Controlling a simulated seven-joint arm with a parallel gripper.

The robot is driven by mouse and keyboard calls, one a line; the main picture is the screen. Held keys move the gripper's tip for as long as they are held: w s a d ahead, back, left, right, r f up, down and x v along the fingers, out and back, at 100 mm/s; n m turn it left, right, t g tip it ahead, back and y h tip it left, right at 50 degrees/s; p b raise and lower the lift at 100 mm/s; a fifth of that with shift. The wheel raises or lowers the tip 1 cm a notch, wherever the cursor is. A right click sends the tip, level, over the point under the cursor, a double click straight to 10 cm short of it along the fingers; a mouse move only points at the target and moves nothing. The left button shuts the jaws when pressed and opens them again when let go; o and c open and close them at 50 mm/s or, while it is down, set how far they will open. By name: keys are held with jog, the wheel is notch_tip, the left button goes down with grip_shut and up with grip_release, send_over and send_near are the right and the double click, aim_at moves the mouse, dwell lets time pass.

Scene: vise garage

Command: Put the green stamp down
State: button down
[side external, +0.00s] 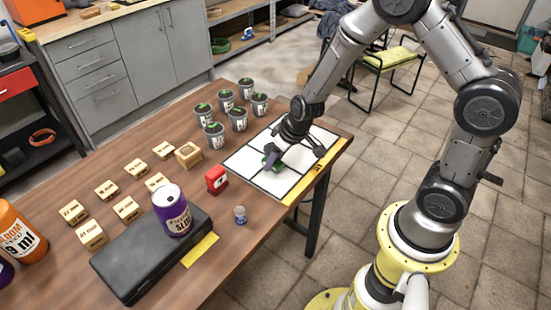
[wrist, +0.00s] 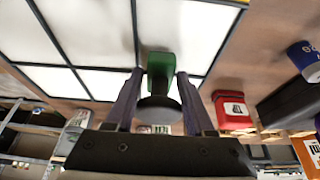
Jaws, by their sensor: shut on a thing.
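The green stamp (side external: 271,160) is between the fingers of my gripper (side external: 271,155), over a white board (side external: 256,179) divided into cells by dark lines. In the wrist view the stamp (wrist: 160,66) shows its green block and a dark round knob between the two purple-grey fingers of my gripper (wrist: 161,77). My gripper is shut on it. The white cells (wrist: 90,35) lie behind it. I cannot tell whether the stamp touches the board.
Several potted seedlings (side external: 214,136) stand behind the board. Several wooden blocks (side external: 127,209) sit on the table (side external: 125,110) at left. A purple can (side external: 172,211) stands on a black case (side external: 135,262).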

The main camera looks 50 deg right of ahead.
jog(key=shift+f, duration=0.45)
jog(key=shift+c, duration=1)
grip_release()
jog(key=shift+s+r, duration=0.1)
jog(key=shift+r, duration=0.65)
jog(key=s+f+v, duration=0.1)
jog(key=s+v, duration=0.1)
jog(key=v, duration=1.8)
jog(key=s+r, duration=0.2)
jog(key=s, duration=0.4)
jog(key=s+a+r+t, duration=0.1)
jog(key=s+r, duration=0.2)
jog(key=s, duration=0.4)
jog(key=shift+r, duration=0.3)
